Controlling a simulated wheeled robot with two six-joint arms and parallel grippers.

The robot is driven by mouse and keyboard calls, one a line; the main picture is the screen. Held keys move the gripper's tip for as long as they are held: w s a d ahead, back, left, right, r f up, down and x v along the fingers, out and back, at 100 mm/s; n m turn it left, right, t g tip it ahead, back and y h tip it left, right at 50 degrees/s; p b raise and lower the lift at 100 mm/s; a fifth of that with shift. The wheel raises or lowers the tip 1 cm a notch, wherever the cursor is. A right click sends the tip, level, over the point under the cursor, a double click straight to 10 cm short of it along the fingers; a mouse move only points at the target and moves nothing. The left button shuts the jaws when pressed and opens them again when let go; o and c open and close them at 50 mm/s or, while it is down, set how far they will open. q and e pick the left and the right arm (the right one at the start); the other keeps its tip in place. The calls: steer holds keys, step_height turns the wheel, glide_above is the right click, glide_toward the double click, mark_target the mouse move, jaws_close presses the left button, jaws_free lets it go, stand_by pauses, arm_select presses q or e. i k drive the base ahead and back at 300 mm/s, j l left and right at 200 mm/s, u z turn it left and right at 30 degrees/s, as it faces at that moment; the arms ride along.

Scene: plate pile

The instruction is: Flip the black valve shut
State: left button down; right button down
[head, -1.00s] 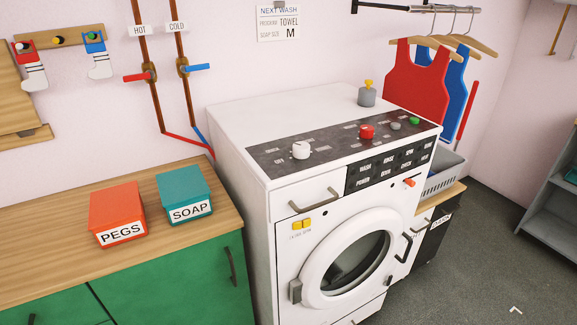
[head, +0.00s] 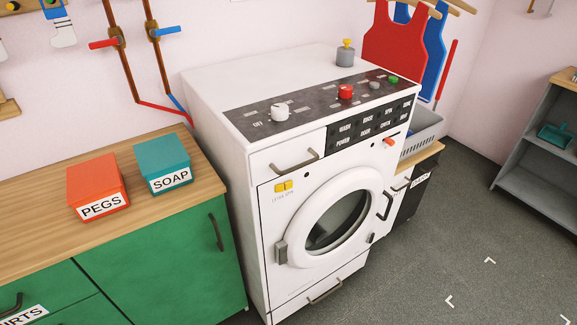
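I make out no black valve in the head view. Two pipe valves show on the back wall at the upper left. One has a red lever (head: 103,44) and the other a blue lever (head: 167,31); both levers stick out sideways from brown pipes. A white washing machine (head: 215,85) stands in the middle, with a white knob (head: 279,112), a red knob (head: 345,92) and a small orange-red part (head: 389,141) on its front. Neither of my grippers is in view.
A wooden counter (head: 120,245) with green cupboards holds a red PEGS box (head: 97,182) and a teal SOAP box (head: 163,158). A grey basket (head: 420,137) stands right of the machine. A grey shelf (head: 510,180) is at the far right. The right-hand floor is clear.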

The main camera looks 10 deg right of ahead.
mark_target(369, 240)
steer(key=i+l+z, duration=0.1)
steer(key=l+z, duration=0.15)
steer(key=i+l+z, duration=0.25)
steer(key=l, duration=0.2)
steer(key=l+z, duration=0.25)
steer(key=i+l, duration=0.05)
steer(key=l, duration=0.05)
